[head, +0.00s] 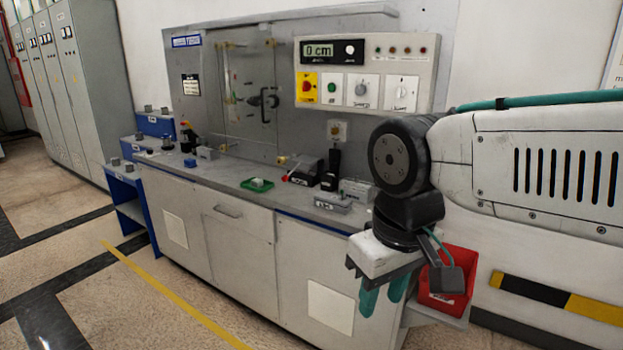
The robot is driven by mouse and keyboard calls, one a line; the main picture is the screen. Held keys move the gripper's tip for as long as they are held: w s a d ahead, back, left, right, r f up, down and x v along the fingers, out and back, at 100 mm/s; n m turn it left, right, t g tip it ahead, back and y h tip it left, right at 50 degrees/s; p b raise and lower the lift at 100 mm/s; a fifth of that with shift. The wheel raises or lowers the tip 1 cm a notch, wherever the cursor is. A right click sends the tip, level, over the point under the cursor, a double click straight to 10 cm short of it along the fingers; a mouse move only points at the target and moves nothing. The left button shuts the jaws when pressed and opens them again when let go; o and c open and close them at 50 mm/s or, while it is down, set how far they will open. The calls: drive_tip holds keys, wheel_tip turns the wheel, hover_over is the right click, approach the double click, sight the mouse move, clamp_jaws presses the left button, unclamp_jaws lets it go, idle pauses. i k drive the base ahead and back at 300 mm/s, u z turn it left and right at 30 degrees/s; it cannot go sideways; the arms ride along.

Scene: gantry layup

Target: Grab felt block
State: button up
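My gripper (384,293) hangs at the right, in front of the bench's right end, with its fingers pointing down. Its two teal fingers are apart with nothing between them. No thing can be told for sure as the felt block. A small pale block (258,182) lies in a green tray (250,188) at the bench's middle, to the left of my gripper and well apart from it. Small grey blocks also stand on the bench's left part, among them a grey block (207,153). Their material is too small to tell.
The grey bench top (225,172) carries black fixtures (331,170) and a labelled grey block (333,203) near my arm. A red bin (445,278) stands right behind my gripper. A control panel (365,72) is above. The floor (130,300) at front left is free.

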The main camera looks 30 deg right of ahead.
sight(256, 183)
drive_tip(key=u, duration=0.85)
drive_tip(key=i, duration=5.3)
drive_tip(key=z, duration=4.15)
